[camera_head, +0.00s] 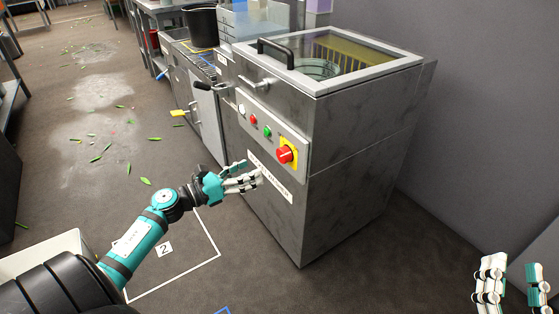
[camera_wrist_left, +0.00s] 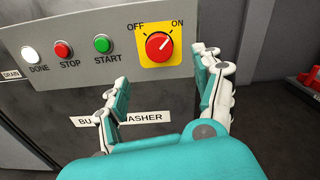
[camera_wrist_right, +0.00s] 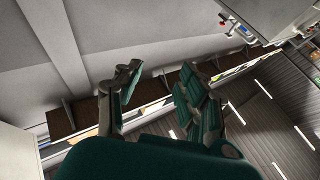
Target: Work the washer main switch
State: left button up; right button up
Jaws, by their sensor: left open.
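The washer's main switch (camera_head: 286,154) is a red rotary knob on a yellow plate at the right end of the grey control panel. In the left wrist view the knob (camera_wrist_left: 160,46) sits between OFF and ON labels, and its pale mark seems to point up and right, toward ON. My left gripper (camera_head: 242,178) is open and empty in front of the washer, below and left of the knob. In its wrist view its fingers stand apart below the knob, not touching it. My right gripper (camera_head: 515,284) is open and empty at the lower right, away from the washer.
The washer (camera_head: 345,160) has a glass lid with a black handle (camera_head: 275,50). Left of the switch are a green START button (camera_wrist_left: 102,44), a red STOP button (camera_wrist_left: 63,50) and a white DONE light (camera_wrist_left: 32,54). Floor left of the washer is open, with scattered leaves.

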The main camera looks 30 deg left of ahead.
aim_at(280, 158)
pick_arm(q)
jog(key=b+x, duration=0.1)
jog(key=x, duration=0.9)
jog(key=shift+w+d, duration=0.1)
jog(key=shift+w, duration=0.2)
pick_arm(e)
jog(key=r+t, duration=0.1)
jog(key=s+r+t, duration=0.2)
jog(key=shift+s+r+y, duration=0.25)
jog(key=shift+r+y, duration=0.05)
jog(key=shift+r, duration=0.1)
